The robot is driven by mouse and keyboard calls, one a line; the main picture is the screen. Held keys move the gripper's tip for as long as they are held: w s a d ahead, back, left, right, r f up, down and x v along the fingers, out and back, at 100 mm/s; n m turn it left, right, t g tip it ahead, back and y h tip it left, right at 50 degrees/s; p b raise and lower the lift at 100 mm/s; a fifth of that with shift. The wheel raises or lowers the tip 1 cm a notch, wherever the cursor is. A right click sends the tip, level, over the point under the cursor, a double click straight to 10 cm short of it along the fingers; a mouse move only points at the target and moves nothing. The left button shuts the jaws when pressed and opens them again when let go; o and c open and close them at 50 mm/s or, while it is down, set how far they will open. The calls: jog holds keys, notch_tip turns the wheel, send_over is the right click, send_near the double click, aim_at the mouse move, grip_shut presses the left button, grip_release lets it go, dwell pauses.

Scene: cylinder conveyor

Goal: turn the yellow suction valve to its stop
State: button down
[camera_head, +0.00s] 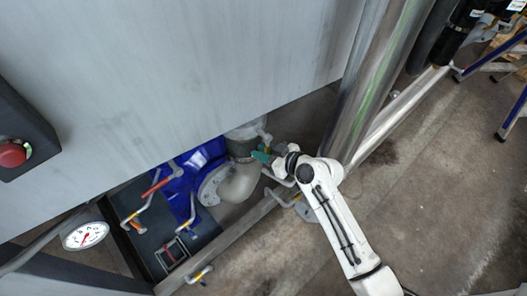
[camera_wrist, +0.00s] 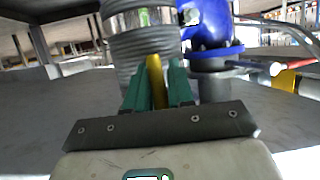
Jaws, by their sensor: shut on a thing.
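The yellow valve handle (camera_wrist: 156,80) shows upright in the wrist view, between the green fingers of my gripper (camera_wrist: 158,88). The fingers are shut on it. It stands in front of a grey ribbed hose (camera_wrist: 122,52) with a metal clamp band. In the head view my gripper (camera_head: 263,155) reaches in beside a pale pipe elbow (camera_head: 238,184), under the edge of the big grey panel. There the fingers and wrist hide the yellow handle, and I cannot tell its angle or its stop.
A blue pump body (camera_head: 203,160) and a red lever (camera_head: 157,184) lie left of the elbow. A large metal pipe (camera_head: 375,80) rises right of my arm. The grey panel (camera_head: 180,80) overhangs. A gauge (camera_head: 85,236) sits lower left. Floor at right is open.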

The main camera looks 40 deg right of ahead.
jog(key=shift+a+f, duration=0.1)
jog(key=shift+f, duration=0.05)
jog(key=c, duration=1.1)
grip_release()
jog(key=v, duration=1.1)
jog(key=shift+w, duration=0.1)
jog(key=s+a+r+m+g+h+p, duration=0.1)
jog(key=s+r+g+p, duration=0.1)
jog(key=s+g+p, duration=0.1)
jog(key=s+a+r+g+h+p, duration=0.1)
jog(key=s+a+g+p, duration=0.1)
jog(key=s, duration=0.6)
jog(key=s+a+r+m+g+h+p, duration=0.1)
jog(key=s+a+r+g+p, duration=0.1)
jog(key=s+g+p, duration=0.3)
jog(key=shift+s+a+r+m+g, duration=0.1)
jog(key=shift+s+r+m+g, duration=0.25)
jog(key=shift+g, duration=0.45)
